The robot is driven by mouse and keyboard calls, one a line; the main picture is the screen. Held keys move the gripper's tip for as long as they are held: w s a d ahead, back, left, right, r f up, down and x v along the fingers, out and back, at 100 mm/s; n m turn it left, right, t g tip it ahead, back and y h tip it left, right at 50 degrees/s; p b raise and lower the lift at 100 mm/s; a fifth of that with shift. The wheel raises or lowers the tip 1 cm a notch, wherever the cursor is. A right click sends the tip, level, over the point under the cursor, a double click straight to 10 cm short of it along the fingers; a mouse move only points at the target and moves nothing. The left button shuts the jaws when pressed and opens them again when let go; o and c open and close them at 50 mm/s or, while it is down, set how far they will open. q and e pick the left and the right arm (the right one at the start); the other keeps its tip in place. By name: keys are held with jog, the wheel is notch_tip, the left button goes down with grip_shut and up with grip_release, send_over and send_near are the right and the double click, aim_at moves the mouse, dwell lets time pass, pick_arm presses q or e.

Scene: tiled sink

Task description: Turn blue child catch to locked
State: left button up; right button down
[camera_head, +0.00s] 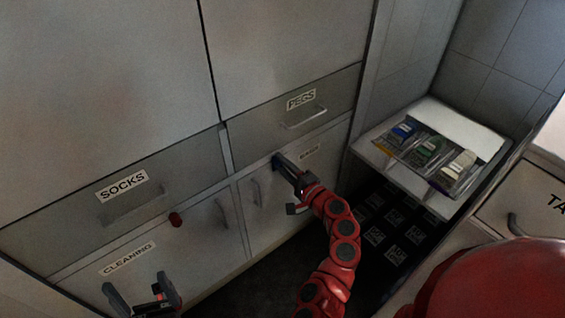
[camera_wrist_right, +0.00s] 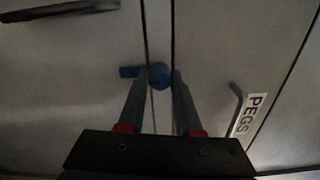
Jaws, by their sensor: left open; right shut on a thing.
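The blue child catch (camera_wrist_right: 158,78) has a round body with a flat tab pointing left in the right wrist view, beside a seam between cupboard fronts. In the head view only a bit of its blue (camera_head: 276,161) shows at my right gripper's tip. My right gripper (camera_wrist_right: 165,76) is shut on the catch, one finger on each side of its round body. It also shows in the head view (camera_head: 283,164), reaching to the cabinet front. My left gripper (camera_head: 143,292) is open and empty at the bottom left, below the drawers and apart from the cabinet catches.
A red knob-like catch (camera_head: 176,219) sits between the SOCKS drawer (camera_head: 130,205) and the CLEANING door (camera_head: 130,262). The PEGS drawer (camera_head: 300,108) is above my right gripper. A tray of coloured boxes (camera_head: 428,150) stands at the right. Dark floor lies below.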

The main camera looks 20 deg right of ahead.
dwell(0.3)
jog(key=c, duration=0.6)
grip_release()
jog(key=v, duration=1.7)
jog(key=shift+s, duration=0.2)
jog(key=shift+d, duration=0.1)
